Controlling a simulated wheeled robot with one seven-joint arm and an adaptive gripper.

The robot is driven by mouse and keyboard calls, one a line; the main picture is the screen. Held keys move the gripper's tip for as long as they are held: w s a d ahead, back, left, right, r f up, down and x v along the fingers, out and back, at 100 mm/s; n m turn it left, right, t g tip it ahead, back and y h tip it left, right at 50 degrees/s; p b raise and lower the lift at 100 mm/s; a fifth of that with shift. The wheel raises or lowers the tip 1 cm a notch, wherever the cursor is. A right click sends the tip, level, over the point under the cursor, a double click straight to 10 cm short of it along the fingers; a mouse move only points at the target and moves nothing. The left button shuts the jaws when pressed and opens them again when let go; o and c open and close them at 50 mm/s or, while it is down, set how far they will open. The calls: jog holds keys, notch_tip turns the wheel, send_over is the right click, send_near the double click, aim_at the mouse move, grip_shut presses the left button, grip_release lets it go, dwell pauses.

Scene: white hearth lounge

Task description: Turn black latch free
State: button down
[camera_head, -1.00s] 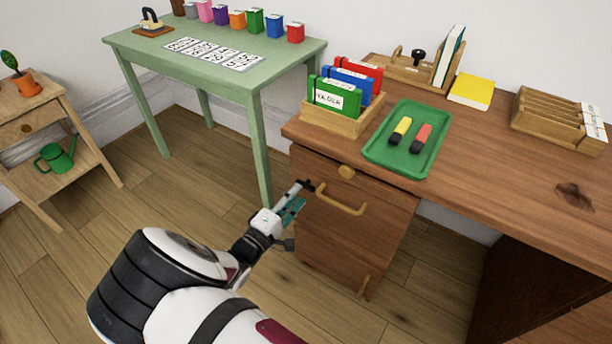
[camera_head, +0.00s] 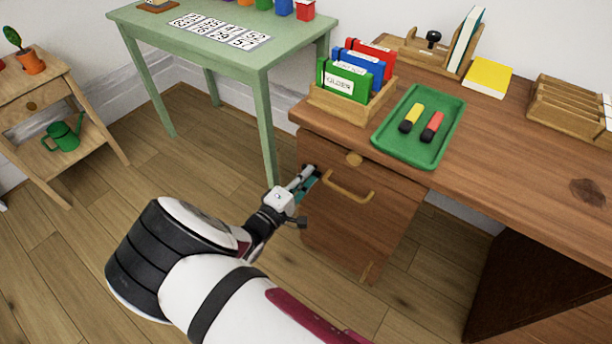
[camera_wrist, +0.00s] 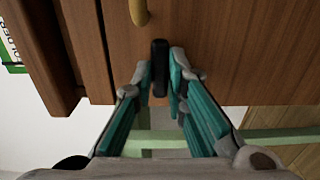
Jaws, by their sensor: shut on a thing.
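The black latch (camera_wrist: 160,68) is a small dark bar on the wooden front of the desk's drawer cabinet (camera_head: 345,225). In the wrist view its long side runs up and down the picture, roughly parallel to the desktop edge at left. My gripper (camera_wrist: 161,80) has its two teal-padded fingers on either side of the latch, shut on it. In the head view my gripper (camera_head: 308,180) is at the upper left corner of the cabinet front and mostly hides the latch.
The green table (camera_head: 262,58) stands close to the left of the cabinet, one leg near my gripper. On the desk are a wooden box of coloured folders (camera_head: 345,108) and a green tray (camera_head: 390,150) with two markers.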

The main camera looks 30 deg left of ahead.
jog(key=shift+f+n+p, duration=0.1)
jog(key=shift+n+p, duration=0.4)
jog(key=shift+n, duration=8.5)
jog(key=c, duration=1.6)
grip_release()
notch_tip(320, 180, up, 10)
jog(key=shift+r, duration=0.1)
